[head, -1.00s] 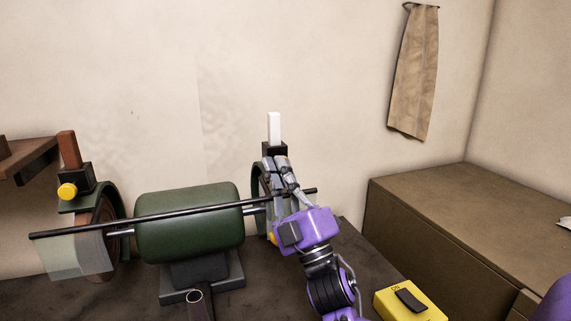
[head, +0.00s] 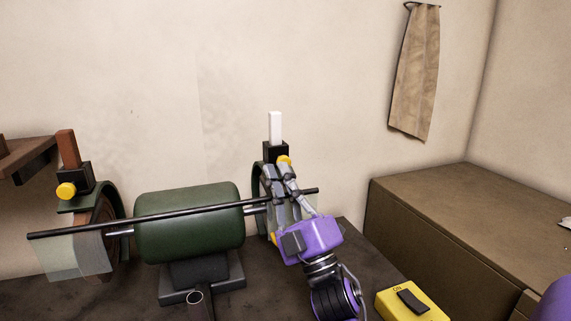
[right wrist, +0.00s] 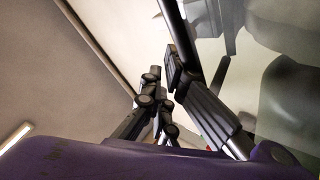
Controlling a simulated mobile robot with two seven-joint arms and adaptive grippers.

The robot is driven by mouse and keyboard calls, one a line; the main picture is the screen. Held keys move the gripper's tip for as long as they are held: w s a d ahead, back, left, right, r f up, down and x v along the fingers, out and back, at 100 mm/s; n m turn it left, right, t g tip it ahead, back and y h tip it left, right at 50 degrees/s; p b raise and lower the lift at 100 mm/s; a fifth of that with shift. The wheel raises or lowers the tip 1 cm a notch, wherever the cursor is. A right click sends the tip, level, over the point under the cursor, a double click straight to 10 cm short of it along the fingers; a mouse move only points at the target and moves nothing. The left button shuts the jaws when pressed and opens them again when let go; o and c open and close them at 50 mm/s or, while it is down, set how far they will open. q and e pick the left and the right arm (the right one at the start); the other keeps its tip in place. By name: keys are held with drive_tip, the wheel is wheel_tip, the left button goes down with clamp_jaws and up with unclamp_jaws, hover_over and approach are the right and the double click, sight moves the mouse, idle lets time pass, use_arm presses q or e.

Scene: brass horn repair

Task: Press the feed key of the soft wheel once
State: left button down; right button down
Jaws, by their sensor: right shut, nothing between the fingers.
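The green buffing machine (head: 188,224) has a wheel at each end. At its right end, a black holder (head: 270,151) carries a white bar (head: 275,127), with a yellow key (head: 284,160) on its front. At its left end, a holder with a brown bar (head: 67,148) has another yellow key (head: 66,191). No label shows which wheel is the soft one. My right gripper (head: 278,170) is shut and empty, its fingertips just below the right key; contact cannot be told. Its fingers cover much of the right wheel. They also show in the right wrist view (right wrist: 165,82).
A thin dark bar (head: 160,217) runs across the machine's front, close to my right fingers. A yellow switch box (head: 430,309) is at the lower right. A brown cabinet (head: 475,200) stands at right, and a cloth (head: 413,75) hangs on the wall.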

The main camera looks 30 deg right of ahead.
drive_tip(key=shift+s+a+f+p, duration=0.15)
drive_tip(key=shift+s+a+p, duration=0.05)
drive_tip(key=shift+s, duration=0.8)
drive_tip(key=shift+s+a+f+p, duration=0.1)
drive_tip(key=shift+s+a+p, duration=0.1)
drive_tip(key=shift+s, duration=0.8)
